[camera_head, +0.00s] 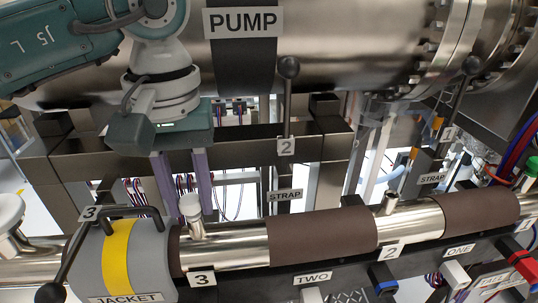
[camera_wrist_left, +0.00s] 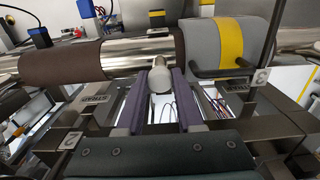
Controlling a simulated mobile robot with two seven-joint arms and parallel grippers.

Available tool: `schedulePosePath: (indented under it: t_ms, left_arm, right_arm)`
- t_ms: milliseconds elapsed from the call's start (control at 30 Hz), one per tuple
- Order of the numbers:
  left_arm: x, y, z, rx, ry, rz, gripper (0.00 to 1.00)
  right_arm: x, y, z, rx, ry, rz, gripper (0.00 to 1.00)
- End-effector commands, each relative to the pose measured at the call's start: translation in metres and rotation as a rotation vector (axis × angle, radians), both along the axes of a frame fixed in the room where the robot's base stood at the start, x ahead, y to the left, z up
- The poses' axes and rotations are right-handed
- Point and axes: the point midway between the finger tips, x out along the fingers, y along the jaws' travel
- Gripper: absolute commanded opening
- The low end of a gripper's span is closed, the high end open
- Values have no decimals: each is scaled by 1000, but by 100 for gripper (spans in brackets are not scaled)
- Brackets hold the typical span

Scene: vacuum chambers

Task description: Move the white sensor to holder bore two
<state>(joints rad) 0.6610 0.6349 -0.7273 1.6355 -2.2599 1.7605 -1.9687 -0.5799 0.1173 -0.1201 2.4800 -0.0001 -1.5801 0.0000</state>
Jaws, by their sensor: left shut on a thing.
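The white sensor (camera_head: 190,206) stands upright at the metal stub by plate 3 (camera_head: 200,279) on the steel pipe. It also shows between purple fingers in the left wrist view (camera_wrist_left: 160,79). My left gripper (camera_head: 187,205) reaches down behind the pipe and is shut on the sensor. I cannot tell whether the sensor's lower end is inside the stub. An open metal stub (camera_head: 389,204) rises from the pipe above plate 2 (camera_head: 390,251); nothing is in it. My right gripper is not in view.
A grey jacket (camera_head: 85,262) with a yellow band and handle sits left of the sensor. A brown sleeve (camera_head: 322,236) lies between the stubs. A green-capped piece (camera_head: 530,172) is far right.

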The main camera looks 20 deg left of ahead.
Motion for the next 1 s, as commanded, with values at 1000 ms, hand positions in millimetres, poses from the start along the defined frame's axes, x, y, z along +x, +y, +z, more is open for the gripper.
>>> schedulePosePath:
  t_ms: [1000]
  left_arm:
    - [0,0,6,0,0,-1,0]
  right_arm:
    - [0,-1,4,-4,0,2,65]
